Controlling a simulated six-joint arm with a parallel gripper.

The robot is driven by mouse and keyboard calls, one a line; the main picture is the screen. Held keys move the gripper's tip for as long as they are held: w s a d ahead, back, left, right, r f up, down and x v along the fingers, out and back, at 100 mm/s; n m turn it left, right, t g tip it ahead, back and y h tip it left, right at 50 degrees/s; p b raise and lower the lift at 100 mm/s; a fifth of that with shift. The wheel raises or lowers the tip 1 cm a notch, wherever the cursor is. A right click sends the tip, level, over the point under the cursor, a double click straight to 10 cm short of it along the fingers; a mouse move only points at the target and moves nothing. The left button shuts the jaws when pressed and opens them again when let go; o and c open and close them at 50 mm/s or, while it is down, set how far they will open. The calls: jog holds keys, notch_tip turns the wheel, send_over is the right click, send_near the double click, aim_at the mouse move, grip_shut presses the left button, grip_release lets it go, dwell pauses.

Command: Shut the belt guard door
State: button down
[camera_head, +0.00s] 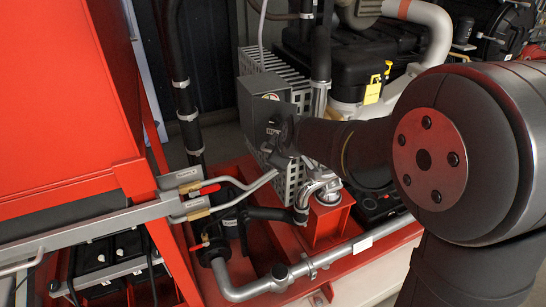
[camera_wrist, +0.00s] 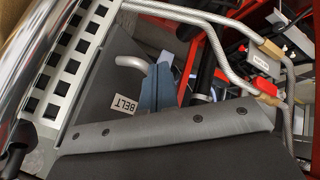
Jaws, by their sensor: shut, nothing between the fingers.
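The belt guard door is a dark grey panel (camera_head: 256,98) at the perforated light-grey belt guard (camera_head: 272,63), in the middle of the head view. It appears to stand out at an angle from the guard; the exact gap is hard to tell. In the wrist view the door (camera_wrist: 100,85) carries a white BELT label (camera_wrist: 123,104) and a pale bent handle (camera_wrist: 131,62). My gripper (camera_head: 277,150) is at the door's lower right in the head view, partly hidden by the dim light. In the wrist view its blue-grey fingers (camera_wrist: 158,86) are together and empty, close beside the handle; contact is unclear.
Silver pipes with red-handled valves (camera_head: 195,188) lie left of my gripper. A red pump base (camera_head: 326,220) and a silver pipe (camera_head: 290,275) are below. A black engine (camera_head: 350,60) with a yellow tag (camera_head: 373,90) stands behind. A large red cabinet (camera_head: 60,100) fills the left.

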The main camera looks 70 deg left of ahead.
jog(key=w+a+n+g+h, duration=0.1)
jog(key=w+a+n+g, duration=0.4)
jog(key=w+n, duration=0.2)
jog(key=shift+n, duration=0.3)
dwell(0.5)
jog(key=shift+w, duration=0.15)
dwell(0.4)
jog(key=v, duration=1)
jog(key=shift+w+a, duration=0.3)
jog(key=shift+a, duration=0.05)
jog(key=shift+r, duration=0.1)
